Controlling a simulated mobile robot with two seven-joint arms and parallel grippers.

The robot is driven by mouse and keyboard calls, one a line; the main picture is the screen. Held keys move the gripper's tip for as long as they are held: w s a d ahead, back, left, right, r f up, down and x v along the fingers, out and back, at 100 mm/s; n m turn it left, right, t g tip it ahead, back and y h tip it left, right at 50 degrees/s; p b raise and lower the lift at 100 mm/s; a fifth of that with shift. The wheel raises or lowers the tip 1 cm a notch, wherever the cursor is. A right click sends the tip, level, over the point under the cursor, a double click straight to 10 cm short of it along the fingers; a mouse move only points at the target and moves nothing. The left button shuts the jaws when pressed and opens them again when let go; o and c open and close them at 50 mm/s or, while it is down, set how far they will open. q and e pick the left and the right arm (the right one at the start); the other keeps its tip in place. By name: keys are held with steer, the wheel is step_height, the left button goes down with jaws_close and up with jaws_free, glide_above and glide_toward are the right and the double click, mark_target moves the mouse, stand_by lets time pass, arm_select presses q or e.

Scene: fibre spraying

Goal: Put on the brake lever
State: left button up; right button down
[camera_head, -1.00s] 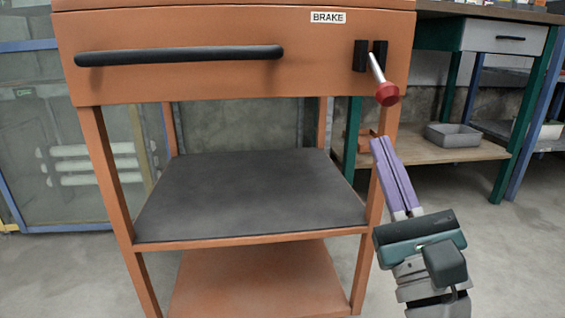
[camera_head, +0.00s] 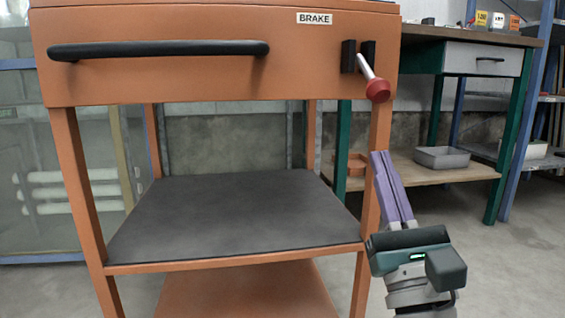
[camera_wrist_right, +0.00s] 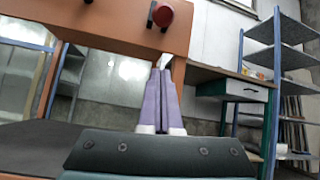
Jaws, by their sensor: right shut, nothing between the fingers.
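The brake lever (camera_head: 366,66) is a silver rod with a red knob (camera_head: 378,91), mounted between two black brackets beside the white BRAKE label (camera_head: 314,18) on the orange cart. The rod slants down and to the right. My right gripper (camera_head: 380,154) has purple fingers, shut and empty, pointing up below the knob and apart from it. In the right wrist view, the red knob (camera_wrist_right: 163,14) shows above the closed fingertips (camera_wrist_right: 161,70). My left gripper is not in view.
The orange cart (camera_head: 200,85) has a black handle (camera_head: 160,50) on its front and a dark shelf (camera_head: 240,210) below. A workbench (camera_head: 470,40) with a grey tray (camera_head: 442,157) on its lower shelf stands at the right. The floor at the lower right is clear.

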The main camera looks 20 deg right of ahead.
mark_target(369, 74)
steer(key=x, duration=0.8)
steer(key=s, duration=0.1)
steer(key=s+a+r, duration=0.1)
steer(key=s, duration=0.1)
steer(key=shift+s+a+r+p, duration=0.25)
steer(key=shift+a+p, duration=0.1)
steer(key=shift+p, duration=0.05)
